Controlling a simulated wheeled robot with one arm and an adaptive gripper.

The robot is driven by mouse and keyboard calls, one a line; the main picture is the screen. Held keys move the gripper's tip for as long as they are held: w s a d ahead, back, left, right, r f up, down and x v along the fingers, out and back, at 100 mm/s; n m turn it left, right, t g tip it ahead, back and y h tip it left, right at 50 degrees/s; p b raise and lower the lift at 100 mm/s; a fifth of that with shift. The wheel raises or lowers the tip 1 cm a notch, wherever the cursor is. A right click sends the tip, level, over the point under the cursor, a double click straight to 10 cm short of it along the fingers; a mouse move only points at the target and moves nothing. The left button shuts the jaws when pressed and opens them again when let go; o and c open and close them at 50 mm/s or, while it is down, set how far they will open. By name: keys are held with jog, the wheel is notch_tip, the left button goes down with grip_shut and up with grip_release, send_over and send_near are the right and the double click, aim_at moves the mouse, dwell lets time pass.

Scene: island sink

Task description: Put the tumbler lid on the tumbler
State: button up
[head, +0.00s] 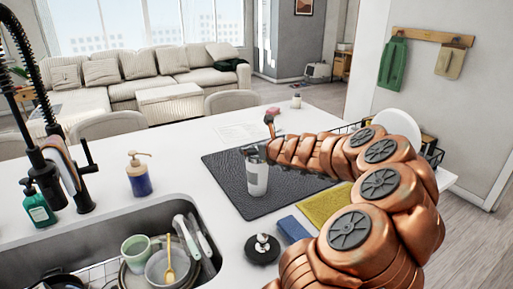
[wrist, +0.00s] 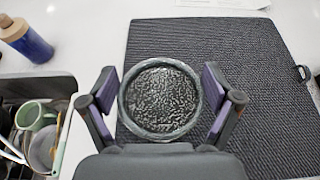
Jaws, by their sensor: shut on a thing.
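The pale grey tumbler (head: 257,180) stands upright on the dark mat in the head view. My gripper (head: 255,153) is right above its mouth. In the wrist view my gripper (wrist: 160,98) is shut with its two fingers on either side of a round lid (wrist: 160,98), which has a grey rim and a speckled, see-through-looking middle. The tumbler's body is hidden beneath the lid there. The fingers cover the tumbler's top in the head view, so I cannot tell whether lid and rim touch.
The dark mat (head: 225,185) lies on the white island. A soap bottle (head: 139,178), a sink with dishes (head: 165,262) and a black tap are left. A black disc with a pale knob (head: 262,248), blue sponge (head: 293,229) and yellow cloth (head: 325,205) lie nearer me.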

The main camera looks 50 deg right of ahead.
jog(key=o, duration=0.8)
jog(key=shift+c, duration=0.2)
jog(key=shift+s, duration=0.1)
jog(key=v, duration=1.1)
jog(key=shift+s+r, duration=0.25)
jog(key=shift+s, duration=0.1)
jog(key=shift+a, duration=0.2)
